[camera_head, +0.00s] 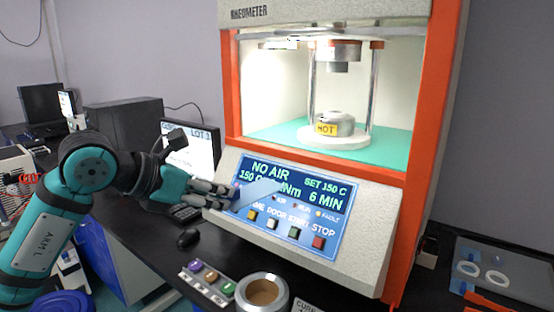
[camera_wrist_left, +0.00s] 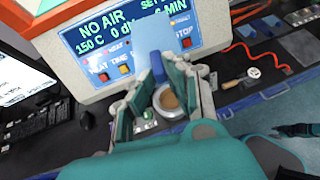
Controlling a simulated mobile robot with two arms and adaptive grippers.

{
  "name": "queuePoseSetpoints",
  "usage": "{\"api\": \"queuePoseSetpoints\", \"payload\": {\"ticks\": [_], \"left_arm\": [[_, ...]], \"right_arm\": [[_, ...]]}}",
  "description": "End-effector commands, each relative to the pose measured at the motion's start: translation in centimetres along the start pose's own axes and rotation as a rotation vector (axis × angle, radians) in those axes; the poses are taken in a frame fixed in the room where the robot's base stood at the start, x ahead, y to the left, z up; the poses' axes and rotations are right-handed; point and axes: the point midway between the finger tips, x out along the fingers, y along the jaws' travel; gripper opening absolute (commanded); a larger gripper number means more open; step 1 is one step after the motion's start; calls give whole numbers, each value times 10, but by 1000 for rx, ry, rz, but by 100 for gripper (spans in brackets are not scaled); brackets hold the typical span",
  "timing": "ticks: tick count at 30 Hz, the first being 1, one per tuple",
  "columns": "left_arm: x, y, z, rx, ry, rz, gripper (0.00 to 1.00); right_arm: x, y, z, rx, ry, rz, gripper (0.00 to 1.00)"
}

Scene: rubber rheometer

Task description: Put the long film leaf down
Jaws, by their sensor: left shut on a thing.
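The long film leaf (camera_head: 262,192) is a pale, see-through bluish strip, seen against the rheometer's display panel in the head view. It also shows in the wrist view (camera_wrist_left: 153,42), sticking out past the fingertips with a darker blue piece (camera_wrist_left: 176,72) at its near end. My left gripper (camera_head: 232,194) is shut on this leaf and holds it in the air in front of the panel. In the wrist view the left gripper's fingers (camera_wrist_left: 172,84) stand either side of the blue piece.
The rheometer (camera_head: 405,225) has its chamber visible, with a "HOT" die (camera_head: 337,124) inside; the panel reads "NO AIR". A metal cup (camera_head: 262,291) and a button box (camera_head: 206,283) sit below the gripper. A mat with two white rings (camera_head: 497,278) lies at right. A mouse (camera_head: 188,238) is left.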

Motion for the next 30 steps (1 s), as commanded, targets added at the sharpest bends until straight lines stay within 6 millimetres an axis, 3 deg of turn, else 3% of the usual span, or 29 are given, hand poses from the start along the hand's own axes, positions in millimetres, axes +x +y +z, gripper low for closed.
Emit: {"api": "queuePoseSetpoints", "payload": {"ticks": [1,8,18,24,30], "left_arm": [[7,0,-22,2,7,-19,0],[20,-4,-115,36,9,-72,0],[7,-26,-235,55,10,-95,0],[-7,-39,-278,60,8,-102,0],[-14,-46,-293,65,2,-107,0]], "right_arm": [[0,-1,1,0,-2,-1,35],[0,-4,2,-1,-3,-5,35],[0,-13,0,0,-2,-16,35],[0,-12,1,0,-3,-14,35],[0,-8,2,-1,-4,-9,35]]}}
